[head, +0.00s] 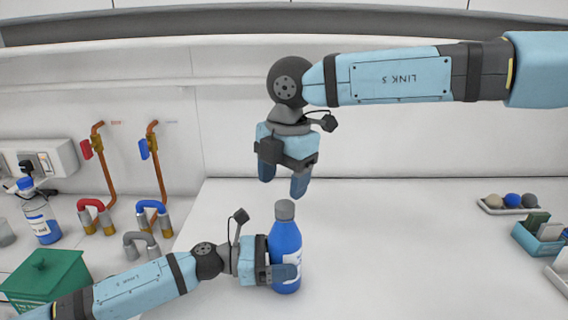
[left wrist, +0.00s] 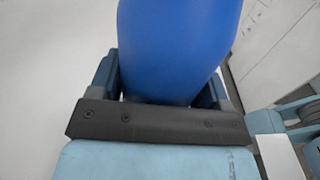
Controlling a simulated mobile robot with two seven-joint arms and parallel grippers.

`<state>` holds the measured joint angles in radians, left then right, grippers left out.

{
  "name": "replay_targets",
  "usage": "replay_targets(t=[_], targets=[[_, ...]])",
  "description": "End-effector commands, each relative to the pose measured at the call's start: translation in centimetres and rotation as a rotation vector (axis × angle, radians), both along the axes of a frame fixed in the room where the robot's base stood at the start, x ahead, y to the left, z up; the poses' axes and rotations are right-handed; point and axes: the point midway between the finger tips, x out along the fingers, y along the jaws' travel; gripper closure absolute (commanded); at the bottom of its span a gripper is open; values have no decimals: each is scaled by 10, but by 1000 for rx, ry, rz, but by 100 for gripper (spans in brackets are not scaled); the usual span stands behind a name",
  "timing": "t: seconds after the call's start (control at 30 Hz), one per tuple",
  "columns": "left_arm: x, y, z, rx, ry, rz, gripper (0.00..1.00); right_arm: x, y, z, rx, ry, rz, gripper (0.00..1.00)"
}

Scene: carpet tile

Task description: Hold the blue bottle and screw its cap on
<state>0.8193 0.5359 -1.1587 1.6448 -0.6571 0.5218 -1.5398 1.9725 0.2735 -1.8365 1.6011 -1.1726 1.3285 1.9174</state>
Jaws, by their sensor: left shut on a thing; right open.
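The blue bottle (head: 286,243) stands upright on the white worktop in the head view. Its grey cap (head: 285,210) sits on the neck; I cannot tell how tightly. My left gripper (head: 284,272) is shut around the lower part of the bottle from the left. In the left wrist view the bottle (left wrist: 178,45) fills the space between the fingers, and its top is out of the picture. My right gripper (head: 283,182) is open and empty, pointing down above the bottle and apart from the cap.
A green box (head: 45,280) and a clear bottle with blue liquid (head: 40,218) stand at the left, near pipes with red and blue handles (head: 150,150). A tray of balls (head: 508,204) and a blue bin (head: 540,238) lie at the right. The worktop between is clear.

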Motion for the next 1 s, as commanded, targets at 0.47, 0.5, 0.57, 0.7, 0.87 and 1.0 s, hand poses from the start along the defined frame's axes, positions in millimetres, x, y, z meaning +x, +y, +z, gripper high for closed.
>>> replay_targets(t=[0.47,0.5,0.57,0.7,0.87,1.0], targets=[[0,0,0,0,0,0,96,-2,4,6,-41,-77,1075,38],[0,0,0,0,0,0,96,-2,4,6,-43,-81,1164,38],[0,0,0,0,0,0,96,-2,4,7,-46,-90,1299,38],[0,0,0,0,0,0,96,-2,4,9,-54,-107,1612,38],[0,0,0,0,0,1,96,-2,4,11,-58,-123,1971,38],[0,0,0,0,0,1,96,-1,4,13,-60,-135,2283,38]])
